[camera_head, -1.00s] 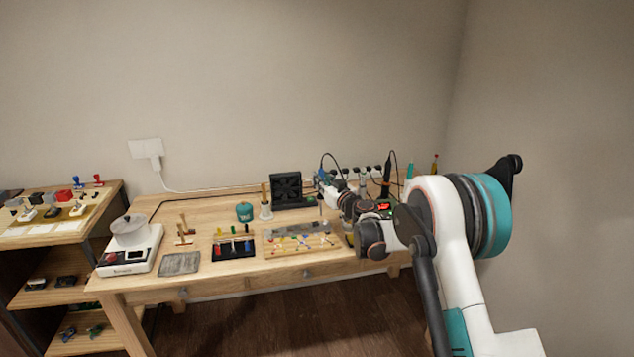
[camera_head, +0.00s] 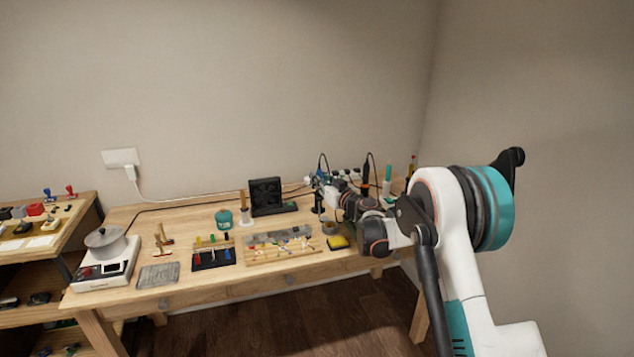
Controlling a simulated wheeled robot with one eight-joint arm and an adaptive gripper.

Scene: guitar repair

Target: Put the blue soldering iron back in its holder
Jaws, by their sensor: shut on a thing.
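My gripper (camera_head: 323,188) is over the back right of the workbench, small in view and partly hidden by my own arm. It is shut on the blue soldering iron (camera_head: 319,174), whose blue handle shows just at the fingers with a black cable looping up from it. The iron's lower end is hard to make out against the dark parts below. A black and orange iron (camera_head: 366,178) stands upright to the right, behind my arm. The blue iron's holder cannot be told apart clearly; my wrist covers part of that area.
A yellow sponge (camera_head: 338,242) lies in front of my gripper. A black fan (camera_head: 265,195), a teal pot (camera_head: 224,217) and a parts tray (camera_head: 282,246) are to the left. Teal and red-tipped upright items stand at the right, near the wall.

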